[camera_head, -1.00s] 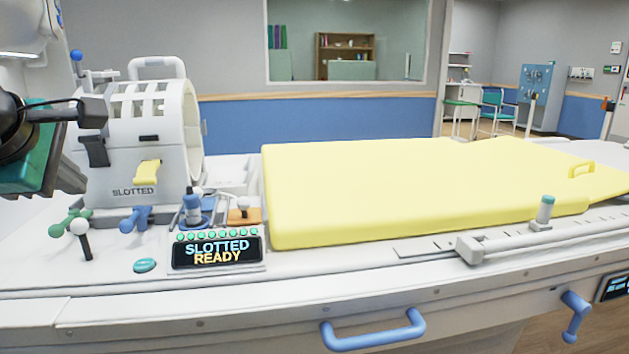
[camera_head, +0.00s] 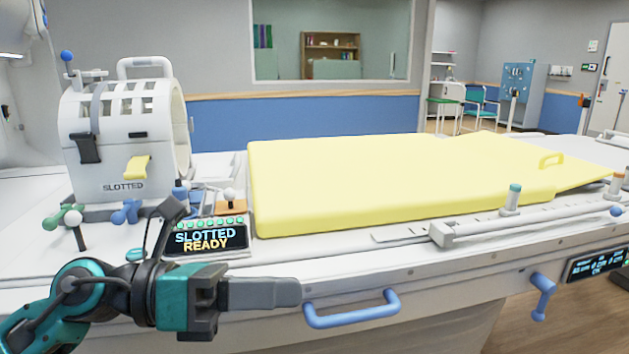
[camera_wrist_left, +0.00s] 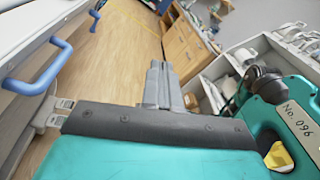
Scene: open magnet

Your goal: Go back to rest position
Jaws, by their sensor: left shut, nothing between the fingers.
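My left gripper (camera_head: 290,293) is shut and empty in the head view. It reaches in from the lower left and points right, in front of the table's near edge, left of and a little above the blue rail handle (camera_head: 352,310). In the left wrist view my left gripper (camera_wrist_left: 157,72) shows its closed fingers above the wood floor, touching nothing. The white slotted coil (camera_head: 125,130) stands at the left of the table behind my arm. The display (camera_head: 206,238) reads "SLOTTED READY". My right gripper is not in view.
The patient table with its yellow pad (camera_head: 400,180) fills the middle. A blue handle (camera_wrist_left: 45,75) also shows at the left of the left wrist view. Wooden drawers (camera_wrist_left: 185,45) and a grey shelf unit (camera_wrist_left: 220,75) stand to the right there. Floor between is clear.

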